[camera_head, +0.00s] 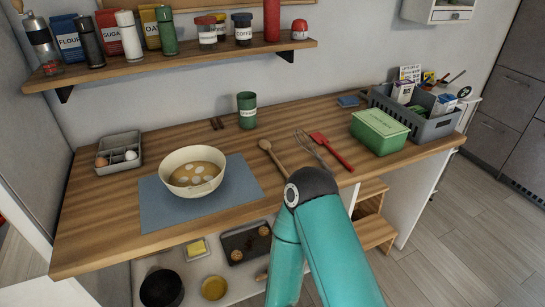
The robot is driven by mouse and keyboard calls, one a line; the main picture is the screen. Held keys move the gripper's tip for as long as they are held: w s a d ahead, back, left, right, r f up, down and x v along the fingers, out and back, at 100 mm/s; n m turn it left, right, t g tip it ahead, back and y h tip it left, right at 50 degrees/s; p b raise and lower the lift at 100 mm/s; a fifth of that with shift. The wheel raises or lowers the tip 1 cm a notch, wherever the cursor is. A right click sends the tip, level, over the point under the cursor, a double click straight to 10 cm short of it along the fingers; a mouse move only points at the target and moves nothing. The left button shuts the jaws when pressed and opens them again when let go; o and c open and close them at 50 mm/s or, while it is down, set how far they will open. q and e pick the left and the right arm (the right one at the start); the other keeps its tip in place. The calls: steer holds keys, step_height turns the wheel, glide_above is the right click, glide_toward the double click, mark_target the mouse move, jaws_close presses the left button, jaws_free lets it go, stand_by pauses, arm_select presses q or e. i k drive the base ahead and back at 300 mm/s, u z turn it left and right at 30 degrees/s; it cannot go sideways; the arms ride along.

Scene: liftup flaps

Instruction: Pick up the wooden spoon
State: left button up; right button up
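The wooden spoon (273,156) lies on the wooden counter, right of the cream mixing bowl. Its rounded end points to the back left, and its handle runs toward the front right. The lower end of the handle is close to my teal arm in the picture and may be partly covered by it. The arm's dark joint shows just below the spoon. Neither of my grippers is visible, so I see nothing holding the spoon.
A whisk (310,148) and a red spatula (331,151) lie right of the spoon. The bowl (192,171) stands on a blue mat (156,207). A green box (379,132) and a grey crate (436,127) stand at the right. A wall shelf (180,62) hangs above.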

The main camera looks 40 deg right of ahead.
mark_target(265, 144)
steer(key=z, duration=0.05)
steer(key=k, duration=0.5)
steer(key=u, duration=0.45)
steer(key=i, duration=0.15)
steer(key=z, duration=2.15)
steer(key=i, duration=1.1)
steer(key=u, duration=1.8)
